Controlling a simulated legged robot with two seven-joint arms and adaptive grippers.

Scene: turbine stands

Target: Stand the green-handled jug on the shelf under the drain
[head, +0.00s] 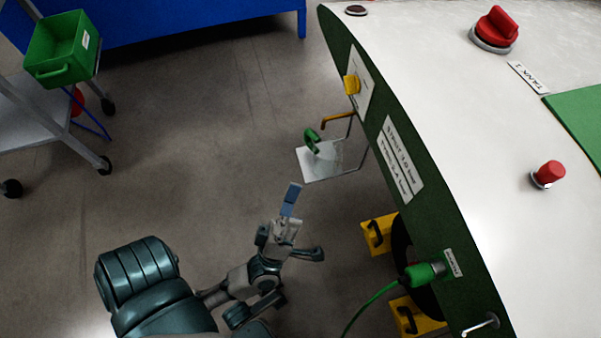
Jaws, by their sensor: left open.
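The shelf (318,172) is a small pale plate on a thin wire frame at the side of the green-fronted stand. The green handle of the jug (312,141) shows over the shelf's left part; the jug's body is clear or pale and hard to make out. The jug looks to be on the shelf, below the orange-brown drain pipe (337,119), but I cannot tell whether it stands squarely. My left gripper (304,226) is open and empty, apart from the jug, and lower in the picture than the shelf. My right gripper is out of view.
A yellow valve handle (352,84) sits above the drain. A green plug (424,273) with a cable and yellow brackets (378,234) are lower on the stand. A trolley with a green bin (62,48) stands at upper left. The floor between is clear.

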